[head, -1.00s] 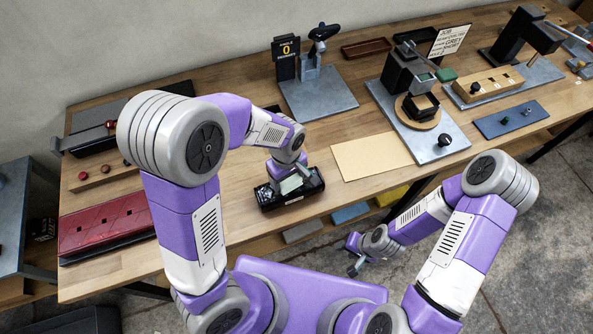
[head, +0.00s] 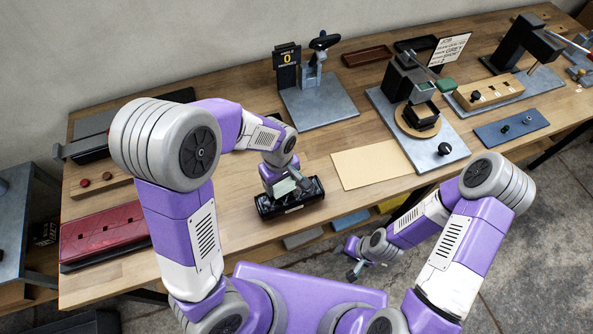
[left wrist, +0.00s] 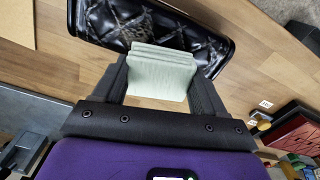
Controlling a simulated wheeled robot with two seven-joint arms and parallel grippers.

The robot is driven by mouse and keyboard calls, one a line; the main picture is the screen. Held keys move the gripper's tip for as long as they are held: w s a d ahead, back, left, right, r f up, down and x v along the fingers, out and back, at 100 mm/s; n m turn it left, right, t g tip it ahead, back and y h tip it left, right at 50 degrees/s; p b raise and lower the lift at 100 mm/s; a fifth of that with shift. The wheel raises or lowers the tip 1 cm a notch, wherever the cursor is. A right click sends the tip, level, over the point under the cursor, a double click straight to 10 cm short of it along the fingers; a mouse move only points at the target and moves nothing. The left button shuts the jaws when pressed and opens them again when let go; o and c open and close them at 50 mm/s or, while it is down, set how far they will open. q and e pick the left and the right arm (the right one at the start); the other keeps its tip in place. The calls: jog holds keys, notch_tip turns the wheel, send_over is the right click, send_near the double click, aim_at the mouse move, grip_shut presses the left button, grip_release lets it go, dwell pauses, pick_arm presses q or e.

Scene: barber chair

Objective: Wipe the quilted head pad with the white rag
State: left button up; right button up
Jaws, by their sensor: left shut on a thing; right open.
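The quilted head pad is a black, glossy, tufted cushion (head: 305,196) near the table's front edge. In the left wrist view the pad (left wrist: 120,22) shows pale streaks on its surface. My left gripper (head: 284,181) is over the pad, pointing down. It is shut on the white rag, a folded pale greenish-white cloth (left wrist: 162,75). The rag (head: 284,188) is low over the pad's left and middle part. Whether it touches the pad I cannot tell. My right gripper (head: 352,268) is open and empty, off the table's front edge.
A tan sheet (head: 370,163) lies right of the pad. A red quilted pad (head: 103,233) lies at the left. Behind stand a post on a grey plate (head: 320,103) and a press-like fixture (head: 410,85). Bare wood surrounds the black pad.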

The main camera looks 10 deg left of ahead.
pick_arm(q)
jog(key=r, duration=0.1)
jog(key=r+p, duration=0.2)
jog(key=shift+s+r, duration=0.25)
jog(key=shift+r, duration=0.15)
jog(key=shift+w+r+p, duration=0.15)
jog(key=shift+r+p, duration=1.45)
jog(key=shift+r, duration=0.2)
jog(key=shift+d+f, duration=0.1)
jog(key=shift+f, duration=0.05)
